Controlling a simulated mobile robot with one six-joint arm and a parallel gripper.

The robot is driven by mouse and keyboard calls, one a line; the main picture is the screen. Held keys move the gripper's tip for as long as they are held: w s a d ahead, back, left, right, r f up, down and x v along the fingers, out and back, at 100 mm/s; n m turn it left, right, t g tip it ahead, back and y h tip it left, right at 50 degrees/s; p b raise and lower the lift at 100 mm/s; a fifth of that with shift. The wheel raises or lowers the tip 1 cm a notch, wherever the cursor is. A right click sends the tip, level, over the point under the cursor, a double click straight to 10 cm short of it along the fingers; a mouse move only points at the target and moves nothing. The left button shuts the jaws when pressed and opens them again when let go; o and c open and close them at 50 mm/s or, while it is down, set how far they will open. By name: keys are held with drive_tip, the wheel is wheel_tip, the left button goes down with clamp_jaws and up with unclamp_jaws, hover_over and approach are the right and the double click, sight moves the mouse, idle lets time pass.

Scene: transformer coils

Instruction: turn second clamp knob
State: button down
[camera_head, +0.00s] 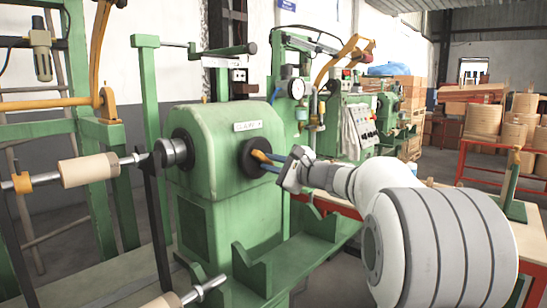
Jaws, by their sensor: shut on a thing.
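A green clamp machine (211,131) stands in the middle, with a white label on its upper front. On its right face is a round black knob or hub (250,158) with a yellow-orange handle piece (262,156) across it. My gripper (268,162) reaches in from the right and its fingers are shut on that yellow-orange piece at the hub. My white arm runs back to the lower right. The far side of the hub and the exact finger contact are too small to tell.
A steel shaft with a wooden roller (88,170) stands at the left. A green bracketed bed (285,255) runs below the arm. Wooden spools (483,119) sit on a red table at the right.

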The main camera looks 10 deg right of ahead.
drive_tip(key=m+p, duration=0.2)
drive_tip(key=m, duration=0.1)
drive_tip(key=m+p, duration=0.1)
drive_tip(key=m, duration=0.1)
drive_tip(key=shift+s+a+f+m+p, duration=0.1)
drive_tip(key=shift+a+m+p, duration=0.05)
drive_tip(key=shift+m+p, duration=0.25)
idle(0.4)
drive_tip(key=c, duration=1.4)
unclamp_jaws()
drive_tip(key=shift+f, duration=0.1)
drive_tip(key=shift+o, duration=0.2)
drive_tip(key=v, duration=0.7)
drive_tip(key=shift+s+p, duration=0.35)
